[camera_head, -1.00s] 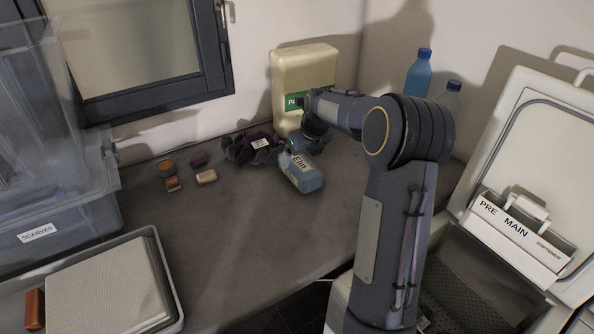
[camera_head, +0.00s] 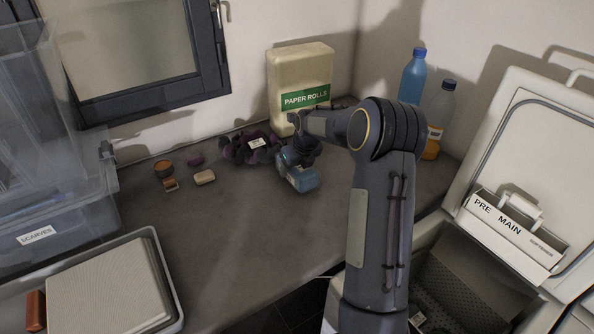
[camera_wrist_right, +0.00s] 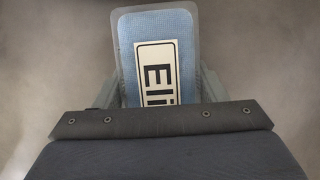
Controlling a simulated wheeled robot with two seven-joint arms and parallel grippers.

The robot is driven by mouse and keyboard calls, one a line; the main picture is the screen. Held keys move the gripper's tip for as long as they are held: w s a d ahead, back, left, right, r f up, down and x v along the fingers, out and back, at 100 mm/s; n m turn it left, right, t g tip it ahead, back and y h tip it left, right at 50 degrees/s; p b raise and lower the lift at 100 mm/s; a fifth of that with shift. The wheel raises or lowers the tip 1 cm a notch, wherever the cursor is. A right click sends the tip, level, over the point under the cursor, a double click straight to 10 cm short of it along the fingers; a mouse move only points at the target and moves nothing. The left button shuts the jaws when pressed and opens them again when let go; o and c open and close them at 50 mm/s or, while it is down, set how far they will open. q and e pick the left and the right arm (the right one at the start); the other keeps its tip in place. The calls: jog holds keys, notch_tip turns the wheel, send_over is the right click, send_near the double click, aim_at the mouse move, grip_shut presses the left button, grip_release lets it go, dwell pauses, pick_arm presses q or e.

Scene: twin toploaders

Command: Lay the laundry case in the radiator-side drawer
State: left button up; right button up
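A blue case with a white label reading "Eli" (camera_head: 304,181) is on the dark worktop, in front of the paper rolls pack. My right gripper (camera_head: 296,158) is right over it and hides its upper part. In the right wrist view the case (camera_wrist_right: 155,35) lies between the two fingers, close to both; I cannot tell whether they press on it. A drawer front marked PRE, MAIN and SOFTENER (camera_head: 512,232) is on the open toploader at the right. I see no radiator. My left gripper is out of view.
A paper rolls pack (camera_head: 300,75), a blue bottle (camera_head: 413,78) and a grey-and-orange bottle (camera_head: 438,112) stand at the back. Dark scrunched cloth (camera_head: 245,148) and small items lie left of the case. A scarves bin (camera_head: 60,235) and a tray (camera_head: 172,290) fill the left. The mid-worktop is clear.

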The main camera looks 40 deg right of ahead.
jog(key=c, duration=0.6)
jog(key=shift+w+r, duration=0.1)
jog(key=shift+r, duration=0.45)
notch_tip(320, 180, up, 2)
jog(key=shift+r, duration=0.2)
jog(key=s+a+r, duration=0.1)
jog(key=r, duration=0.1)
jog(key=s+a+r+b, duration=0.1)
jog(key=r, duration=0.1)
jog(key=s+a+r, duration=0.1)
jog(key=s+r, duration=0.1)
jog(key=shift+a+b, duration=0.3)
jog(key=shift+a, duration=0.05)
jog(key=shift+s+a+r+p, duration=0.3)
jog(key=shift+s+a+r, duration=0.3)
jog(key=shift+s+a, duration=0.45)
jog(key=shift+s+a+r+p, duration=0.25)
jog(key=shift+s+a+r, duration=0.5)
jog(key=shift+s, duration=0.35)
jog(key=shift+s+a+r+p, duration=0.3)
jog(key=shift+s+a+r, duration=0.2)
jog(key=shift+s+a, duration=0.55)
jog(key=shift+s, duration=0.1)
